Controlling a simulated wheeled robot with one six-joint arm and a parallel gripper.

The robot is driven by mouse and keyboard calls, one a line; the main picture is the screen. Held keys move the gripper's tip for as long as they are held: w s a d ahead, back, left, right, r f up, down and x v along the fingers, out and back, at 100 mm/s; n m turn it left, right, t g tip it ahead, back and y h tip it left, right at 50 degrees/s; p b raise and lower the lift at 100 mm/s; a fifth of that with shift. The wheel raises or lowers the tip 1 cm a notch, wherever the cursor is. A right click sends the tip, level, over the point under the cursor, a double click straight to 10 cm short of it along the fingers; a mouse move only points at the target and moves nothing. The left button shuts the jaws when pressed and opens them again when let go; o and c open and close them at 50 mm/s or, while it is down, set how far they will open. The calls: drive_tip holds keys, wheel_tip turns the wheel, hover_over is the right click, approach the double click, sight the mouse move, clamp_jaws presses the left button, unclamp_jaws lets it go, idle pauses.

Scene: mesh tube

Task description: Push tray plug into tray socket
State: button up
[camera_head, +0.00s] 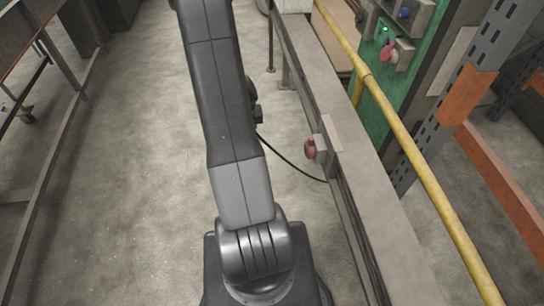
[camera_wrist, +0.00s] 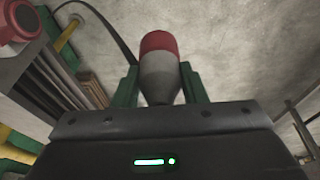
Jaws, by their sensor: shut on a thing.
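The plug (camera_wrist: 158,72), grey with a red end, sits between the two green fingers of my gripper (camera_wrist: 161,84) in the wrist view. My gripper is shut on it. A red round socket (camera_wrist: 18,22) shows at the upper left of the wrist view, apart from the plug. In the head view, a red socket (camera_head: 310,148) on a grey box juts from the side of the long grey tray rail (camera_head: 345,165). My arm hides the gripper and plug in the head view.
A black cable (camera_head: 290,163) curves from behind my arm to the rail. A yellow pipe (camera_head: 400,125) runs beside the rail. A green panel (camera_head: 378,100) with another red fitting (camera_head: 388,52) stands at the upper right.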

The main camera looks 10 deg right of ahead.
drive_tip(key=s+d+f+n+h+b, duration=0.1)
drive_tip(key=d+f+n+h+b, duration=0.3)
drive_tip(key=b, duration=1.1)
drive_tip(key=s+d+f+n+h+b, duration=0.1)
drive_tip(key=d+f+n+h+b, duration=0.3)
drive_tip(key=f+n+h+b, duration=0.5)
drive_tip(key=n+h+b, duration=0.1)
drive_tip(key=b, duration=0.6)
drive_tip(key=shift+s+d+f+n+g+h, duration=0.2)
drive_tip(key=shift+s+n+g+h, duration=0.1)
drive_tip(key=shift+g, duration=0.1)
drive_tip(key=shift+w+d+b, duration=0.15)
drive_tip(key=shift+d+b, duration=0.2)
drive_tip(key=shift+d, duration=2.55)
drive_tip(key=shift+d, duration=0.6)
drive_tip(key=o, duration=1)
drive_tip(key=shift+a+r, duration=0.1)
